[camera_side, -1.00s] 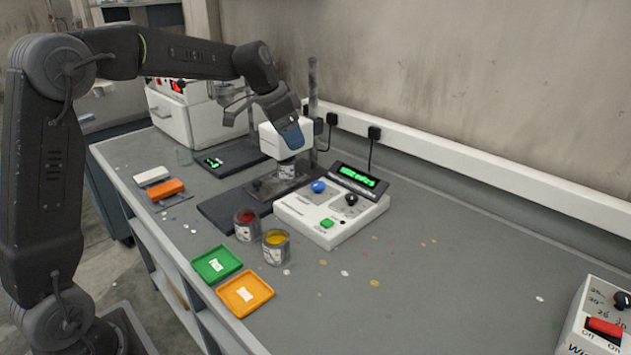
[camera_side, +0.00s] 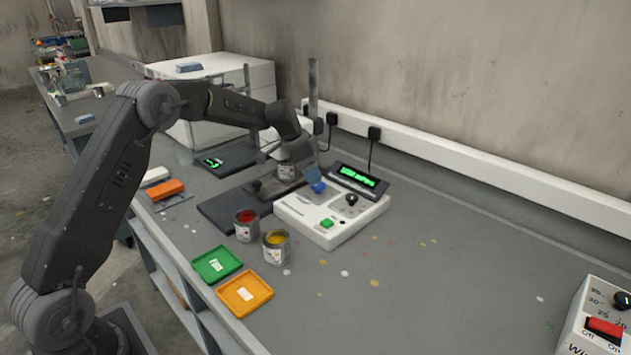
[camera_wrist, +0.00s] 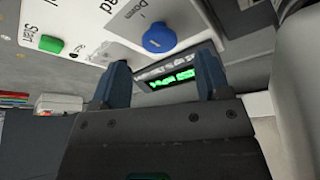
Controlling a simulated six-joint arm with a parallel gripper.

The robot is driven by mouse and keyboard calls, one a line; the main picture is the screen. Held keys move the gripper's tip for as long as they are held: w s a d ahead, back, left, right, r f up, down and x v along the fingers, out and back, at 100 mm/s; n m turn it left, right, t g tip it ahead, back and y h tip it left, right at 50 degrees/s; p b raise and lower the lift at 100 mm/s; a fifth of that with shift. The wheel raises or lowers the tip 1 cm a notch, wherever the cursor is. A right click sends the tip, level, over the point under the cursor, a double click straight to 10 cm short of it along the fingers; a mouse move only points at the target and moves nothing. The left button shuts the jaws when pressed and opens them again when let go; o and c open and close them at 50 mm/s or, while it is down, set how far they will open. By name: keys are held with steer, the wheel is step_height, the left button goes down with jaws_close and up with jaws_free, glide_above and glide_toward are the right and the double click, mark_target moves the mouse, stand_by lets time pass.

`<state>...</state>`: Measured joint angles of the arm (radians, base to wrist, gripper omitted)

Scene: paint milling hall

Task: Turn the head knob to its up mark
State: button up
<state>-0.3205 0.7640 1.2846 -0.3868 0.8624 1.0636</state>
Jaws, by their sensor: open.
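The white control box (camera_side: 330,222) sits on the bench. Its blue knob (camera_side: 318,187) is at the back left of the top; in the wrist view the blue knob (camera_wrist: 159,38) has a "Down" mark and a partly cut-off label ending in "ad" near it. Which way the knob points is unclear. My gripper (camera_side: 312,174) is close above the knob in the side view. In the wrist view my gripper (camera_wrist: 162,62) is open and empty, with the knob just beyond and between its two fingertips, apparently not touched.
A black knob (camera_side: 351,199) and a green start button (camera_side: 326,223) share the box top. A lit display (camera_side: 358,177) stands behind it. Red (camera_side: 246,226) and yellow (camera_side: 276,247) paint cans stand in front left, with green and orange trays nearby. The bench right of the box is mostly clear.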

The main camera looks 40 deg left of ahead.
mark_target(318, 188)
steer(key=shift+x, duration=2.05)
steer(key=shift+c, duration=0.2)
steer(key=c, duration=0.9)
